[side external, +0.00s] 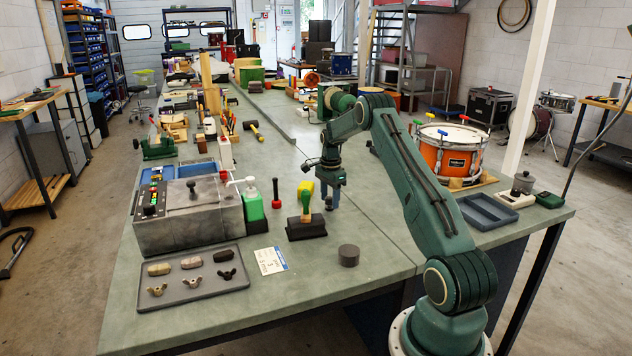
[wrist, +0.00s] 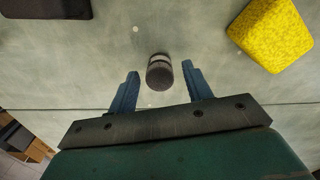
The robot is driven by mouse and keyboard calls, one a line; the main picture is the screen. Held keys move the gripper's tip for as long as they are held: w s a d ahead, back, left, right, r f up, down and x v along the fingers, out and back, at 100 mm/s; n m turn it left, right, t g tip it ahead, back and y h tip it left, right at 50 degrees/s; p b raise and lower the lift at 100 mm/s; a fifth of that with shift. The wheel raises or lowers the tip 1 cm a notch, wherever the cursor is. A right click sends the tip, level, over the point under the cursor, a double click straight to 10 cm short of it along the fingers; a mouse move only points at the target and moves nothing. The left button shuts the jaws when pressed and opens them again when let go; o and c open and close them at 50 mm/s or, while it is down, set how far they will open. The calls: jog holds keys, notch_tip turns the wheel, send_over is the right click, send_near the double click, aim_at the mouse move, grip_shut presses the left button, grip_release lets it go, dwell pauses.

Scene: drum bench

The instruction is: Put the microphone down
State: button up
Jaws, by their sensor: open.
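In the wrist view a short dark cylinder with a pale band (wrist: 159,76), which looks like the microphone, is on the grey-green bench top. My gripper (wrist: 160,69) is open, with one blue finger on each side of the cylinder and visible gaps between. In the side view my gripper (side external: 330,203) points down, low over the bench. The cylinder is not clearly visible there, and I cannot tell how far the fingertips reach down along it.
A yellow sponge (side external: 306,188) lies close to my gripper; it also shows in the wrist view (wrist: 271,35). A green-handled brush (side external: 306,228) stands in front. An orange drum (side external: 449,158) is right.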

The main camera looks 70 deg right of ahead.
aim_at(328, 197)
notch_tip(328, 197, up, 11)
dwell(0.5)
dwell(0.4)
jog(key=a+r+n+t, duration=0.1)
jog(key=a+r+n, duration=0.4)
jog(key=a, duration=0.4)
jog(key=a+r+n+t+h, duration=0.1)
jog(key=a+r+n, duration=0.2)
jog(key=a+r, duration=0.5)
jog(key=a+r+n, duration=0.4)
jog(key=a, duration=0.6)
jog(key=s+a+r+n+t, duration=0.2)
jog(key=s+a+n, duration=0.4)
jog(key=s+a, duration=0.5)
jog(key=s+a+f+n, duration=0.2)
jog(key=s+a+n, duration=0.1)
jog(key=s+a, duration=0.1)
jog(key=s+a+f+n+t+y, duration=0.1)
jog(key=s+a+f+n, duration=0.1)
jog(key=s+a+n, duration=0.1)
jog(key=shift+s+a+f+n+t, duration=0.35)
jog(key=shift+s+a, duration=0.35)
jog(key=shift+s, duration=0.65)
